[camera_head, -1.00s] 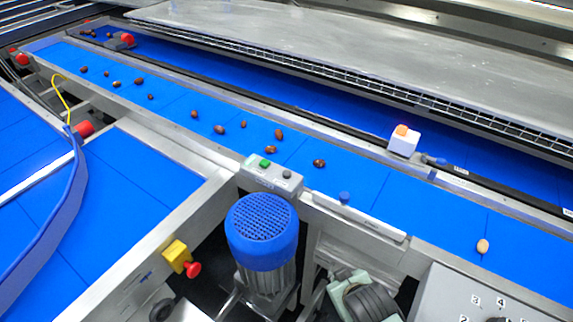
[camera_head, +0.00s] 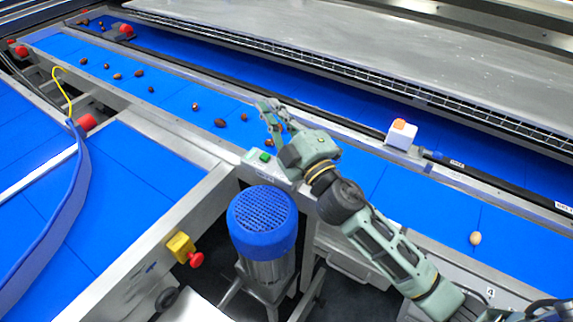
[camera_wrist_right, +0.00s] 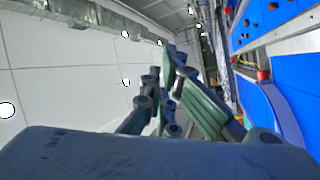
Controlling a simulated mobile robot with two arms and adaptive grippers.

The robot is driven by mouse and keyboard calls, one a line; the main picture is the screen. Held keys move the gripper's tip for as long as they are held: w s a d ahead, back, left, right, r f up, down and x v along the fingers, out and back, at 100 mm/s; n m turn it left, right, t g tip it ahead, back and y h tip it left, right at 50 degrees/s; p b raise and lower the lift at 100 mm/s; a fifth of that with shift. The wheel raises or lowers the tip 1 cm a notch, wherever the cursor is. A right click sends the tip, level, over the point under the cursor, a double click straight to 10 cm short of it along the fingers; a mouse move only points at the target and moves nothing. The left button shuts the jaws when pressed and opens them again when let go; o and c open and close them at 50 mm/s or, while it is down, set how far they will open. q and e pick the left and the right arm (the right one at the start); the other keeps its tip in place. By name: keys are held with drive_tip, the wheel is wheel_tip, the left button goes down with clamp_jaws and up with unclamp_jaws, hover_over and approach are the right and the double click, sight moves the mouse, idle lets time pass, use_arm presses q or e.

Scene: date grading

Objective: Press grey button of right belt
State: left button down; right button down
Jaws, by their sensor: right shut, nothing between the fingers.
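The control box (camera_head: 252,166) sits on the metal frame at the near edge of the blue belt with dates (camera_head: 385,188). Its green button (camera_head: 264,156) shows in the head view. The grey button is hidden behind my right gripper and wrist. My right gripper (camera_head: 268,105) is shut and empty. Its fingers reach past the box, over the belt, pointing up and left in the picture. In the right wrist view the gripper's fingers (camera_wrist_right: 176,56) point away from the camera, with no button in sight. My left gripper is not in view.
Several brown dates (camera_head: 220,123) and a pale one (camera_head: 475,238) lie on the belt. A blue-topped motor (camera_head: 262,215) stands below the box. A yellow-and-red stop switch (camera_head: 182,248) is at left. A white block with an orange top (camera_head: 401,134) stands on the far rail.

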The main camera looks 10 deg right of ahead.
drive_tip(key=w+a+n+g+y, duration=0.2)
drive_tip(key=a+n+g+y, duration=0.7)
drive_tip(key=n, duration=0.8)
drive_tip(key=w+d+f+n+g+h, duration=0.3)
drive_tip(key=d+f+h, duration=0.5)
drive_tip(key=d, duration=0.5)
drive_tip(key=shift+w+d+f+n+g+h, duration=0.15)
drive_tip(key=shift+w+f+n+g+h, duration=0.2)
drive_tip(key=shift+w+f+g, duration=0.55)
drive_tip(key=shift+f, duration=0.1)
wheel_tip(320, 180, down, 8)
drive_tip(key=b, duration=0.5)
drive_tip(key=shift+f+b, duration=0.25)
drive_tip(key=shift+b, duration=0.1)
drive_tip(key=shift+f, duration=0.4)
